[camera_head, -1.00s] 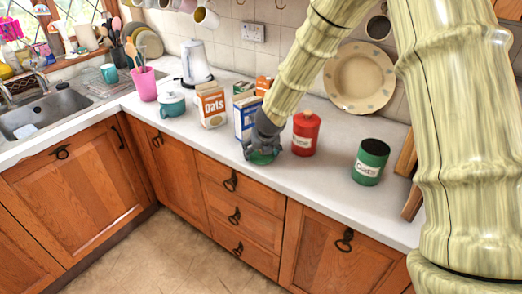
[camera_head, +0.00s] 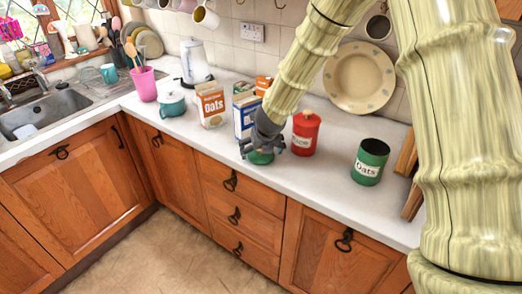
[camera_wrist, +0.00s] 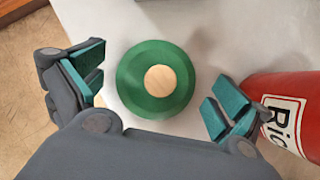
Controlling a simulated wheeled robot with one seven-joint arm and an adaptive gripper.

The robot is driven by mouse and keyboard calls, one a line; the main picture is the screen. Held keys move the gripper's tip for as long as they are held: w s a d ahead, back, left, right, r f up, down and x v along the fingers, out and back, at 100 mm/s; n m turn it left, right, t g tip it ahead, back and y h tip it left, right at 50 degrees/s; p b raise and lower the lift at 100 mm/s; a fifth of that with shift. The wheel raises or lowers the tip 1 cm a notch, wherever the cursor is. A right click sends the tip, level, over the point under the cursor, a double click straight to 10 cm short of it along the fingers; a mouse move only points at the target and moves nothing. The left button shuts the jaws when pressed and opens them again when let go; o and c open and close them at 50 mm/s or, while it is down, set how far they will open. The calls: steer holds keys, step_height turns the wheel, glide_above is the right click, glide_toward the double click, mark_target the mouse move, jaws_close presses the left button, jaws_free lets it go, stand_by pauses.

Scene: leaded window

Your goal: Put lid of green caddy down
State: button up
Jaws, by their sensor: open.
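The green lid (camera_wrist: 140,97) with its round wooden knob (camera_wrist: 160,80) lies flat on the white counter, near the front edge. In the head view the lid (camera_head: 260,158) shows partly under my gripper (camera_head: 262,148). My gripper (camera_wrist: 158,90) is open, with its fingers spread apart on either side of the lid and clear of the knob. The green caddy (camera_head: 370,162), labelled "Oats", stands upright without a lid on the counter to the right.
A red lidded caddy (camera_head: 305,133) stands close to the right of my gripper; it also shows beside the right finger in the wrist view (camera_wrist: 285,95). A blue-and-white box (camera_head: 243,116) and an oats carton (camera_head: 211,105) stand behind and left. The counter (camera_head: 325,175) between the red and green caddies is clear.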

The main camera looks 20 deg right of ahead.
steer(key=v, duration=1.1)
steer(key=shift+s+r+p, duration=0.2)
steer(key=shift+r+p, duration=0.1)
steer(key=shift+p, duration=0.15)
